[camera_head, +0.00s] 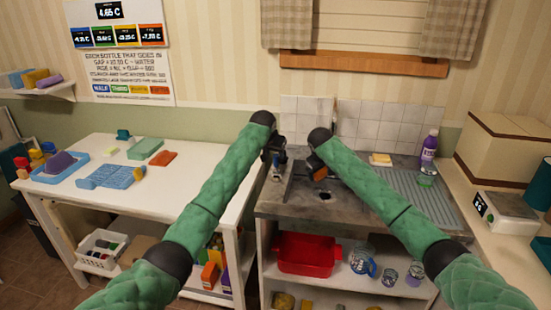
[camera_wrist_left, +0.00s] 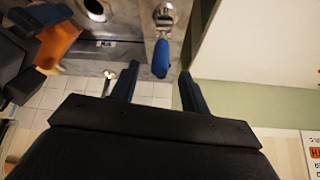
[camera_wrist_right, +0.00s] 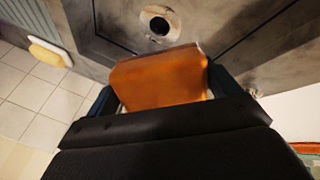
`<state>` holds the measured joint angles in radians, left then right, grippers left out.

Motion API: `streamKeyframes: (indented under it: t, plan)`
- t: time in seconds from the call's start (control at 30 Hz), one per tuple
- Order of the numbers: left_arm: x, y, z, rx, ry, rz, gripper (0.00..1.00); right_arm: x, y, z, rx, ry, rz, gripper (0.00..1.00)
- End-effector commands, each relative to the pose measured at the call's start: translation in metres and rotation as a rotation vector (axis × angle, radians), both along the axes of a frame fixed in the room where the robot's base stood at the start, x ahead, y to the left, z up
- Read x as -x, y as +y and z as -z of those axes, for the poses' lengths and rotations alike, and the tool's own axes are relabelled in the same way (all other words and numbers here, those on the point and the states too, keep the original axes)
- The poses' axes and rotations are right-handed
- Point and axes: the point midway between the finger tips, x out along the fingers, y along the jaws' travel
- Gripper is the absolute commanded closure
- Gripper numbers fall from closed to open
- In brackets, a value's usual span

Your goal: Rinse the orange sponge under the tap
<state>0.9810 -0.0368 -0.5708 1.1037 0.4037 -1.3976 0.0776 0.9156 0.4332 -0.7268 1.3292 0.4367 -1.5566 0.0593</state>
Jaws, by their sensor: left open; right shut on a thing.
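The orange sponge (camera_wrist_right: 160,78) is held between the fingers of my right gripper (camera_head: 317,164), over the sink. The dark round drain (camera_wrist_right: 158,25) shows just beyond the sponge in the right wrist view. My left gripper (camera_wrist_left: 155,78) is open and empty at the sink's left side. A blue tap handle (camera_wrist_left: 161,60) on a round metal base lies just ahead of its fingertips, apart from them. The handle also shows in the head view (camera_head: 277,176). The tap's spout is mostly hidden by my grippers, and I cannot tell whether water runs.
A yellow-white sponge (camera_head: 381,159), a purple bottle (camera_head: 429,148) and a green-filled glass (camera_head: 427,177) stand at the sink's right. A tiled wall (camera_head: 385,122) rises behind the sink.

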Motion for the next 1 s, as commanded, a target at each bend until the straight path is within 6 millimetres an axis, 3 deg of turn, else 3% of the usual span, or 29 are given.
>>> streamKeyframes:
  t: [0.2, 0.4, 1.0]
  plan:
    - [0.021, 0.01, -0.034, -0.001, -0.001, 0.0, 0.54, 0.0, 0.0, 0.0, 0.0, 0.0, 0.0, 0.36]
    - [0.032, 0.014, -0.053, -0.001, 0.0, -0.001, 0.54, 0.0, 0.0, 0.0, 0.0, 0.0, 0.0, 0.36]
    - [0.036, 0.016, -0.059, -0.001, 0.0, -0.001, 0.54, 0.0, 0.0, 0.0, 0.0, 0.0, 0.0, 0.36]
